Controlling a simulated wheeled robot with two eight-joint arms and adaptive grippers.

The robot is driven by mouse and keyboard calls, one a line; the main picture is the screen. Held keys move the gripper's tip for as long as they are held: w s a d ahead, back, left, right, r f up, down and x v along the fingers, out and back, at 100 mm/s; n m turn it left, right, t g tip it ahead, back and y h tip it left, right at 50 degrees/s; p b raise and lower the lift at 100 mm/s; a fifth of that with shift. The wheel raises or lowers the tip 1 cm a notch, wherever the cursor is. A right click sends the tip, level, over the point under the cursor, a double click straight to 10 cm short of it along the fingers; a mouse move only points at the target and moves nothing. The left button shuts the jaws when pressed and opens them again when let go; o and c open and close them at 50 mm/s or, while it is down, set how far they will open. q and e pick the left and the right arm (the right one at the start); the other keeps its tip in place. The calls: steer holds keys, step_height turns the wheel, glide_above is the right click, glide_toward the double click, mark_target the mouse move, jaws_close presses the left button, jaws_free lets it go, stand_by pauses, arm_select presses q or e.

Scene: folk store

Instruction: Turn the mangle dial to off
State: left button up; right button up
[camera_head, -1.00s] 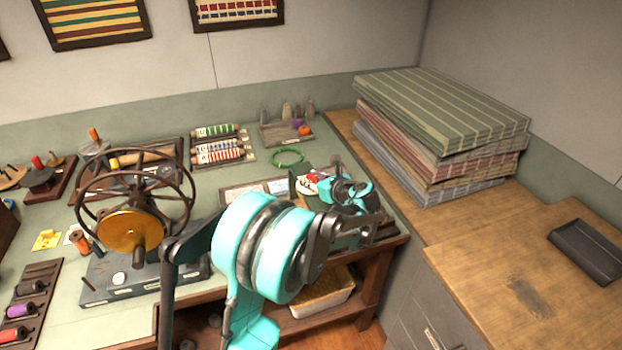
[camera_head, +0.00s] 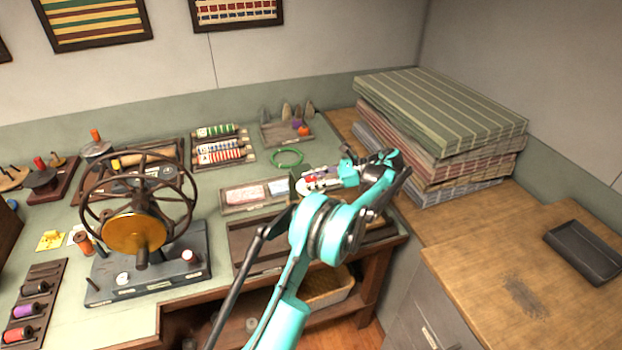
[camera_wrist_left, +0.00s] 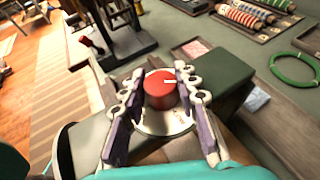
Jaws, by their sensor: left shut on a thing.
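The mangle dial is a round red knob (camera_wrist_left: 159,92) with a white mark on a pale round plate (camera_wrist_left: 166,121). In the left wrist view the mark points to the right. The dial sits on a dark green housing (camera_wrist_left: 222,84). My left gripper (camera_wrist_left: 163,100) has one finger on each side of the red knob and is shut on it. In the head view my left gripper (camera_head: 318,178) is at the housing near the back right of the bench, and the knob is largely hidden by it. Lettering on the plate is too small to read. My right gripper is not in view.
A wheeled machine with a brass disc (camera_head: 134,229) stands at the left. A green ring (camera_head: 287,157) and a tray of striped rolls (camera_head: 219,148) lie behind my gripper. Stacked striped cloth (camera_head: 440,110) stands at the right. A black tray (camera_head: 584,252) lies on the wooden counter.

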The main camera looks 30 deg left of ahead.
mark_target(311, 179)
arm_select(q)
steer(key=shift+n+g+h, duration=0.4)
steer(key=shift+n+g, duration=0.1)
steer(key=shift+n, duration=0.1)
steer(key=o, duration=1.2)
step_height(311, 179, up, 10)
steer(key=shift+f, duration=0.1)
